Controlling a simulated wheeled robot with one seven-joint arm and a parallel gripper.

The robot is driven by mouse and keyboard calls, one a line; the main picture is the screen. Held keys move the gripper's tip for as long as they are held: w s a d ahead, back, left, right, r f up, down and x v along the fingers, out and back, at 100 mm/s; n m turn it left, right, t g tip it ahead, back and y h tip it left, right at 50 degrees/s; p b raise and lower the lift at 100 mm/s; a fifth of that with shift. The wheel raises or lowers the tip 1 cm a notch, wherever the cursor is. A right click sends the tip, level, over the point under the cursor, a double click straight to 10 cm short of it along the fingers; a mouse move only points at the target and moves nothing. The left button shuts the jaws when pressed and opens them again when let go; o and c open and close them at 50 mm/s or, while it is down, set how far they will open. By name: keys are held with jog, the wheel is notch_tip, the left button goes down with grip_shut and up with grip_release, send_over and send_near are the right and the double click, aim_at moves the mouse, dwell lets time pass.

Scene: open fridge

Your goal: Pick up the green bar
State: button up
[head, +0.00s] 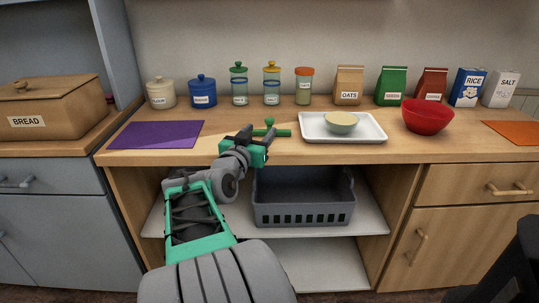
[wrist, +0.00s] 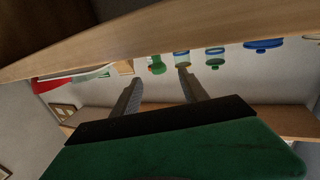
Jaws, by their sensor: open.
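The green bar (head: 283,132) lies on the wooden counter, left of the white tray. My gripper (head: 260,131) is at the counter's front edge, just in front of and left of the bar. Its fingers are apart and nothing is seen held. In the wrist view, the two fingers of my gripper (wrist: 160,74) are spread, and a small green piece (wrist: 157,69), likely the bar's end, shows beyond the gap between them. Contact with the bar cannot be told.
The white tray (head: 312,134) holds a pale bowl (head: 341,122). A red bowl (head: 428,115) stands further right. A purple mat (head: 157,134) lies left. Jars and packets line the wall. Below the counter is a grey basket (head: 303,198). The counter's front edge is close to my arm.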

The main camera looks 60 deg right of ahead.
aim_at(268, 124)
jog(key=d, duration=0.8)
jog(key=shift+w+f+b, duration=0.15)
jog(key=shift+w+b, duration=0.2)
jog(key=shift+a, duration=0.15)
grip_shut()
